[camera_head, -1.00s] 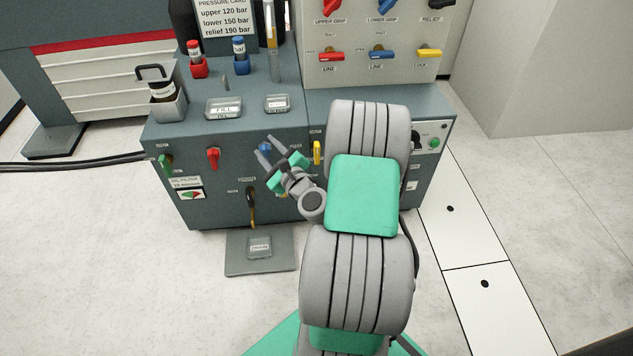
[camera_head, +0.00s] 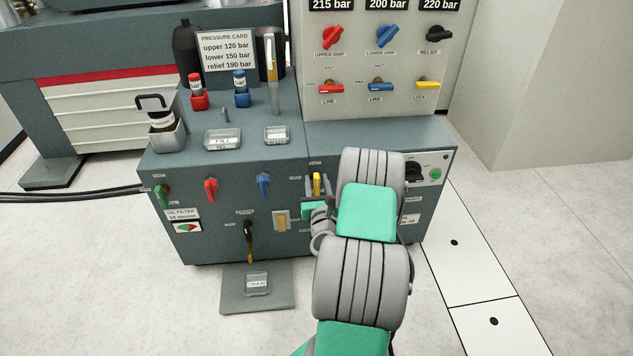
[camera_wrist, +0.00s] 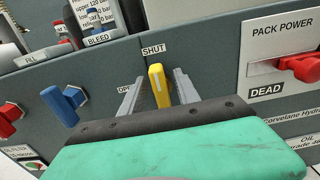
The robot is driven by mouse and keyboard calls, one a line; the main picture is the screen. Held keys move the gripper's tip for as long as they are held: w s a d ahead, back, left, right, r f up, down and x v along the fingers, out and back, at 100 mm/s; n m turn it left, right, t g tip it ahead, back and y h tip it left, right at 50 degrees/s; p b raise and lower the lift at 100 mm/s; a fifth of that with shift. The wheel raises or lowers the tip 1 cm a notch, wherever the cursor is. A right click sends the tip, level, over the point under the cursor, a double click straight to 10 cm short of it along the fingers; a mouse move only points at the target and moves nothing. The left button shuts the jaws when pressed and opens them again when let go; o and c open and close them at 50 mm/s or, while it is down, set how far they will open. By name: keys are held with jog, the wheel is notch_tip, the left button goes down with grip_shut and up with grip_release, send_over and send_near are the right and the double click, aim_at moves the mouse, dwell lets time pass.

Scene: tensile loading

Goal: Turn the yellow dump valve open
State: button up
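The yellow dump valve (camera_head: 317,184) is a small lever on the front face of the blue-grey cabinet. In the wrist view the yellow lever (camera_wrist: 159,86) stands nearly upright, just below the SHUT label, with a partly hidden label to its lower left. My gripper (camera_head: 318,188) is at the lever, and in the wrist view its two fingers (camera_wrist: 158,90) stand on either side of it. The fingers are open, with a visible gap on each side of the lever. The lever's lower part and pivot are hidden behind my gripper body.
A blue lever (camera_wrist: 64,105) and a red lever (camera_head: 211,189) are to the left on the same face. The PACK POWER switch (camera_wrist: 298,67) is to the right. A black-handled drain lever (camera_head: 248,236) sits lower left above a grey tray (camera_head: 230,298).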

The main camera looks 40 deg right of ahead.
jog(key=shift+c, duration=0.5)
grip_shut()
jog(key=shift+n, duration=0.4)
jog(key=n, duration=0.3)
jog(key=shift+w+a, duration=0.1)
jog(key=shift+a, duration=0.1)
jog(key=n, duration=0.5)
jog(key=shift+w+a+f, duration=0.15)
jog(key=shift+a, duration=0.05)
jog(key=n, duration=0.4)
jog(key=shift+w+a+f+n, duration=0.1)
jog(key=shift+f+n, duration=0.15)
jog(key=shift+n, duration=0.05)
jog(key=shift+f+n+b, duration=0.2)
jog(key=shift+n+b, duration=0.6)
jog(key=shift+n, duration=1.5)
